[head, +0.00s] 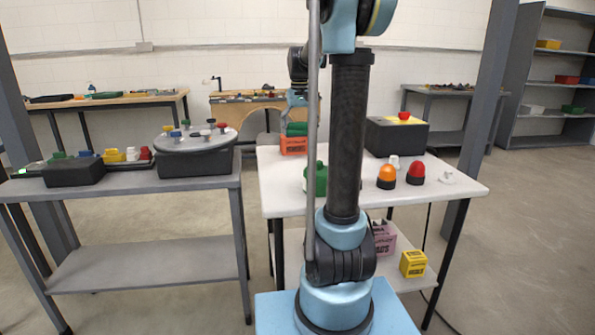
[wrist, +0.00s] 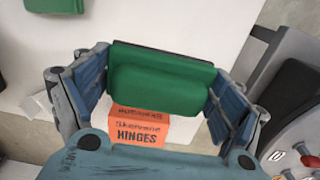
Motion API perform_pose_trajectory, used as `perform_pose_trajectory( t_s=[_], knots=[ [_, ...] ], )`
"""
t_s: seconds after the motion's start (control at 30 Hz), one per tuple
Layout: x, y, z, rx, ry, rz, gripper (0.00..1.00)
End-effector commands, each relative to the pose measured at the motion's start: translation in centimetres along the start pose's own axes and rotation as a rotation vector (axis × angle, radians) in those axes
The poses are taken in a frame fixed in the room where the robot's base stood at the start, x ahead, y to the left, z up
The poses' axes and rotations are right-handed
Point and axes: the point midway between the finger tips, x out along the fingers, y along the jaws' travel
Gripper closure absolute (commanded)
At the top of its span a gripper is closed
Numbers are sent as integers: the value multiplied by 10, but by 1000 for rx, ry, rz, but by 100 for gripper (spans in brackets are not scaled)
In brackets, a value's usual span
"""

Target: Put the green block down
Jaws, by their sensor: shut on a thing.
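The green block (wrist: 160,80) is held between the two blue-grey fingers of my gripper (wrist: 160,95) in the wrist view. In the head view the green block (head: 297,129) shows just above an orange box (head: 293,146) at the back left of the white table (head: 278,200). My gripper (head: 297,108) is above it there, partly hidden by my arm. The orange box, printed "HINGES", also shows in the wrist view (wrist: 140,130), partly behind the block. I cannot tell whether block and box touch.
A green object (head: 318,180), an orange dome (head: 386,176), a red dome (head: 415,173) and a dark box (head: 397,139) stand on the white table. A grey table (head: 130,183) on the left holds a round disc with knobs (head: 195,138).

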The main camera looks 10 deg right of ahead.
Motion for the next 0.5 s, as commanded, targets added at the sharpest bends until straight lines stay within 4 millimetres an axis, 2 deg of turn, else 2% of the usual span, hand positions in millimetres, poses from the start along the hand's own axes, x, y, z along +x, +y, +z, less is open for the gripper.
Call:
perform_pose_trajectory(
  t_s=[0.03, 0.2, 0.5],
  knots=[
    [10, -1, 4, 0, 0, 0, 51],
    [29, -4, 10, 3, 0, 0, 51],
    [73, -5, 11, 3, 0, 0, 51]
  ],
)
